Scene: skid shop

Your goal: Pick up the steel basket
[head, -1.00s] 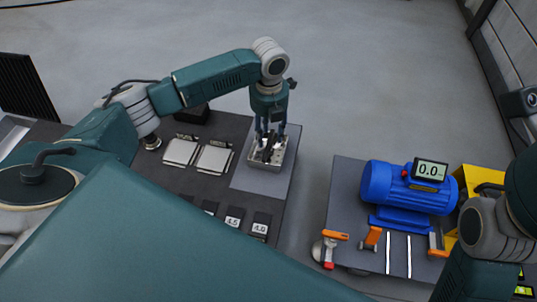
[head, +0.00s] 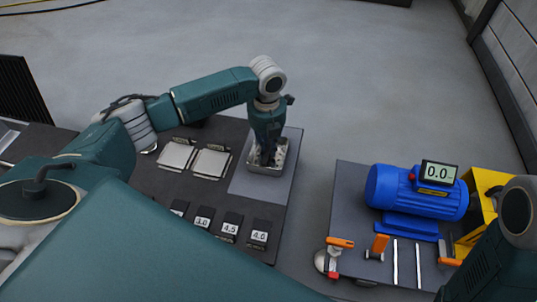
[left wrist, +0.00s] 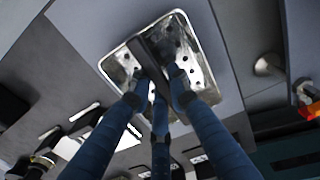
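The steel basket (head: 282,160) is a small shallow metal tray with holes in its floor and a dark bar-like handle across its middle. It rests on the grey pad at the right end of the dark bench. In the left wrist view the basket (left wrist: 205,72) fills the upper middle. My left gripper (head: 267,152) points straight down over the basket. Its blue fingers (left wrist: 158,88) are spread around the handle, with their tips low beside it. The fingers hide part of the handle, and contact is hard to see. My right gripper is out of view.
Two square metal plates (head: 211,163) lie on the bench left of the basket, with several numbered black blocks (head: 231,226) in front. A second table holds a blue motor (head: 415,192) with a display and orange-handled clamps (head: 341,243). A gap of floor separates the tables.

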